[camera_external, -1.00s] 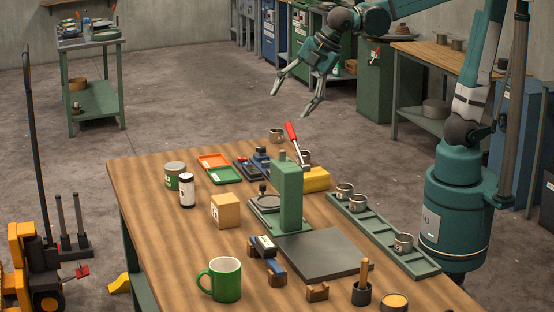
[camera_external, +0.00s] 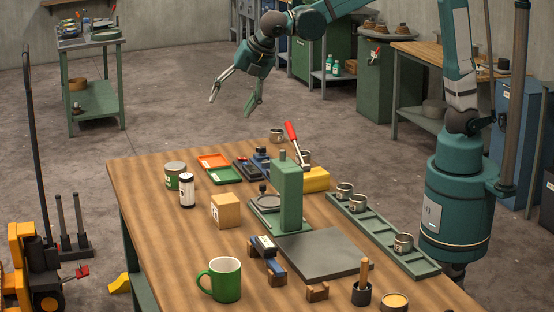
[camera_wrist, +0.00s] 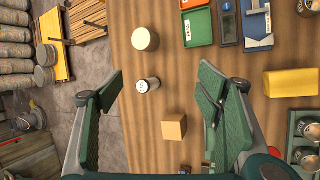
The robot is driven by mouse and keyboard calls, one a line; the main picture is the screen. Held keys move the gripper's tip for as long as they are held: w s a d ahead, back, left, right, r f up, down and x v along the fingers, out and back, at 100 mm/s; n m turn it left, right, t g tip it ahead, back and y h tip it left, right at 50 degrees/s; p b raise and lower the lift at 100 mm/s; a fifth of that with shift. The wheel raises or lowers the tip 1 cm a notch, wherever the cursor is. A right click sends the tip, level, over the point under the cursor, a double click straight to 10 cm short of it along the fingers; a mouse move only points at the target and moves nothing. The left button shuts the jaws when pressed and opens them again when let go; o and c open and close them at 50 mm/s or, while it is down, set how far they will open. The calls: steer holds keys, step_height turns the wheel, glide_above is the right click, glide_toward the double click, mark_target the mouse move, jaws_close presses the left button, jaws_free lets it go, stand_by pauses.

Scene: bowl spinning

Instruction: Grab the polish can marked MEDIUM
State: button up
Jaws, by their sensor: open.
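A squat green can with a pale label and a grey-beige lid (camera_external: 175,176) stands upright at the table's far left. In the wrist view its round pale lid (camera_wrist: 145,39) shows from above. I cannot read MEDIUM on either. My gripper (camera_external: 231,108) is open and empty, high above the table's far side. In the wrist view its fingers (camera_wrist: 160,82) are spread wide, with the white jar seen between them.
A wooden block (camera_external: 225,211), orange tray (camera_external: 214,161) and green tray (camera_external: 224,175) are near the cans. A green press (camera_external: 290,195) stands mid-table. A green mug (camera_external: 224,279) and an open tin (camera_external: 394,302) are in front. A rack (camera_external: 375,231) holds metal cups at right.

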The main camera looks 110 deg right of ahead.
steer(key=w+d+f+n+h+p, duration=0.1)
steer(key=w+d+f+n+p, duration=0.25)
steer(key=w+d, duration=0.45)
steer(key=n+g+h, duration=0.1)
steer(key=n+g, duration=0.1)
steer(key=n, duration=0.1)
glide_above(176, 165)
steer(key=s+a, duration=0.1)
steer(key=a, duration=0.3)
steer(key=f, duration=1.4)
steer(key=shift+d+f+p, duration=0.2)
steer(key=shift+d+p, duration=0.05)
steer(key=shift+p, duration=0.1)
steer(key=shift+s+f, duration=0.1)
steer(key=shift+f, duration=0.25)
steer(key=shift+x, duration=1.3)
steer(key=shift+a+x, duration=0.2)
steer(key=shift+x, duration=2.4)
steer(key=shift+f, duration=0.1)
